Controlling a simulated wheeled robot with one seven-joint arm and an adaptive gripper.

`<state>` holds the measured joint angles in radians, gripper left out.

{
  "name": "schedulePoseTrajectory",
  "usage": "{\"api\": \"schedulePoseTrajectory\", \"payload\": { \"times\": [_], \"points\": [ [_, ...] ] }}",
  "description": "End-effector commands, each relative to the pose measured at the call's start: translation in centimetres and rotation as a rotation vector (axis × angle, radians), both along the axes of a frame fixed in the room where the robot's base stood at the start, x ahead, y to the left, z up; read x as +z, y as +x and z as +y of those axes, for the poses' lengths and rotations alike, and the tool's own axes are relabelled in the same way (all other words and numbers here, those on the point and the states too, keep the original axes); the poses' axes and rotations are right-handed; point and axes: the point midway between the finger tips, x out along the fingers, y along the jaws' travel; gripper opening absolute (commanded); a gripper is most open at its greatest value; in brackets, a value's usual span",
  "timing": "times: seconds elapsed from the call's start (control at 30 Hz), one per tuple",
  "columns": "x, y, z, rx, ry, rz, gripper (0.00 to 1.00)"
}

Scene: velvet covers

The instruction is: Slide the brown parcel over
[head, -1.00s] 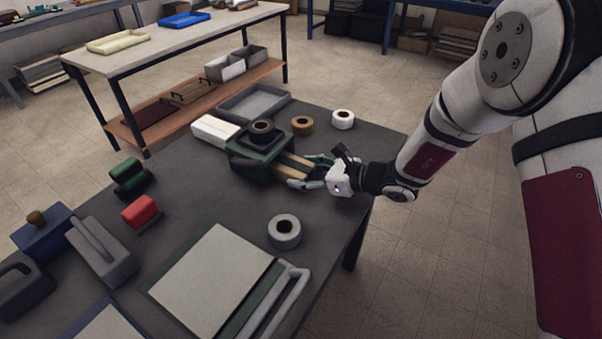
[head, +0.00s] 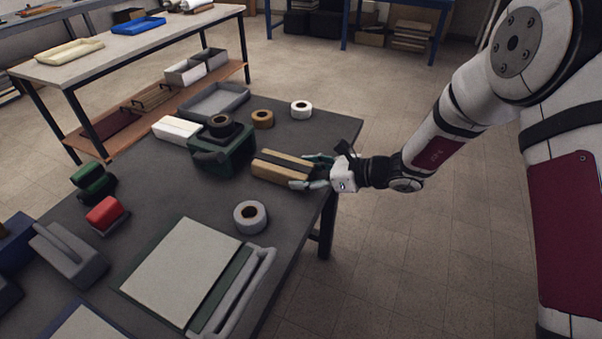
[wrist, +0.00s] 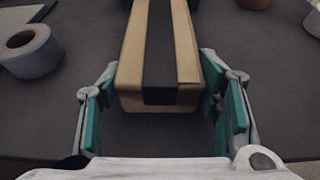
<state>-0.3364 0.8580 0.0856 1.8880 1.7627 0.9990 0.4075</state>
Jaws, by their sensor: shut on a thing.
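The brown parcel (head: 280,167) is a tan block with a dark band along its top. It lies on the dark table (head: 190,205), close to the table's right edge. My gripper (head: 318,172) is shut on the parcel's near end, with a finger on each side. In the wrist view the parcel (wrist: 186,50) extends away from me between the teal fingertips (wrist: 158,95). The parcel's far end touches or nearly touches the dark green holder (head: 230,150); I cannot tell which.
A grey tape roll (head: 240,221) lies in front of the parcel. Brown (head: 262,125) and white (head: 301,114) rolls stand behind it. A grey tray (head: 205,107) and a white box (head: 176,131) are at the back. A flat pale board (head: 180,280) lies nearer. Floor is open to the right.

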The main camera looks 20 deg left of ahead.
Motion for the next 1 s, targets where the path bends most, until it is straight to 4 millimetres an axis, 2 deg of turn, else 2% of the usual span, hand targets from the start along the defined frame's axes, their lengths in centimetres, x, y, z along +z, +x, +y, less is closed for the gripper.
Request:
{"api": "schedulePoseTrajectory", "payload": {
  "times": [0.6, 0.63, 0.7, 1.0],
  "points": [
    [-0.04, 0.16, -0.63, 0.008, -0.001, 0.0, 0.18],
    [-0.04, 0.16, -0.63, 0.008, -0.001, 0.0, 0.65],
    [-0.05, 0.16, -0.62, 0.008, -0.001, 0.0, 0.81],
    [-0.01, 0.15, -0.6, 0.009, 0.0, 0.0, 0.81]
  ]
}}
